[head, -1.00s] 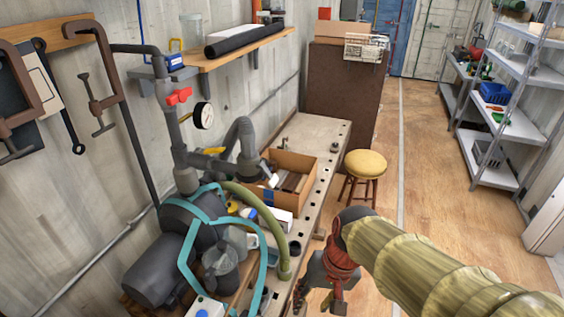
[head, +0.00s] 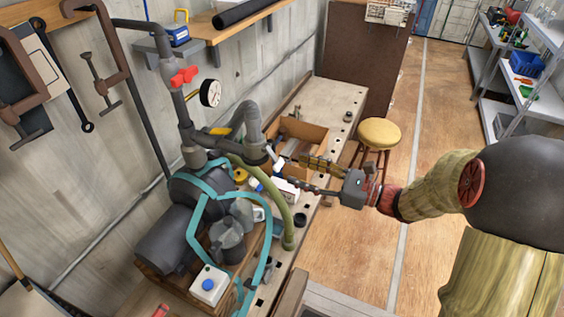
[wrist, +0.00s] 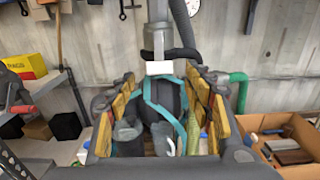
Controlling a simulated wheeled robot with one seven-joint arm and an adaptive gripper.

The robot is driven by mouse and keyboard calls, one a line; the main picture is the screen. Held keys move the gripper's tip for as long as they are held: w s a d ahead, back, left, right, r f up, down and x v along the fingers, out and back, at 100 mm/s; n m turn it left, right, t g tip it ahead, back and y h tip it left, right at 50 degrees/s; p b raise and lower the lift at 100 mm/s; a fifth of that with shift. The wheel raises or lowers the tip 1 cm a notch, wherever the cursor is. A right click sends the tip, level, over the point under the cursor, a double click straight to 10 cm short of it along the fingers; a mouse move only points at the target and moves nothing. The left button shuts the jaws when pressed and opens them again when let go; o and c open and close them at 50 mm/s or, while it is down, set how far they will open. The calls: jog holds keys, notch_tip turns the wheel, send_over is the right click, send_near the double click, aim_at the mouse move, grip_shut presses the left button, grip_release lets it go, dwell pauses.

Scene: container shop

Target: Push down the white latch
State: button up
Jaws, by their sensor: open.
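The white latch (wrist: 159,68) shows in the wrist view as a small pale block at the lower end of a grey pipe (wrist: 157,36). In the head view it is a small white piece (head: 278,166) beside the down-turned pipe end (head: 254,152). My gripper (head: 292,173) is open and empty, its yellow-padded fingers reaching left over the bench toward the latch. In the wrist view the fingers of my gripper (wrist: 163,86) stand either side of the latch, which appears between and slightly above the tips. Contact cannot be told.
A pump with teal straps (head: 190,188) stands below the pipes on the workbench (head: 340,104). A green hose (head: 284,208) rises close to my gripper. An open cardboard box (head: 310,133) lies behind it. A yellow stool (head: 379,133) stands right of the bench; the floor beyond is clear.

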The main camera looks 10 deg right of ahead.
aim_at(281, 165)
jog(key=x, duration=0.7)
jog(key=shift+a, duration=0.1)
jog(key=shift+c, duration=0.4)
jog(key=c, duration=1.1)
jog(key=shift+f, duration=0.1)
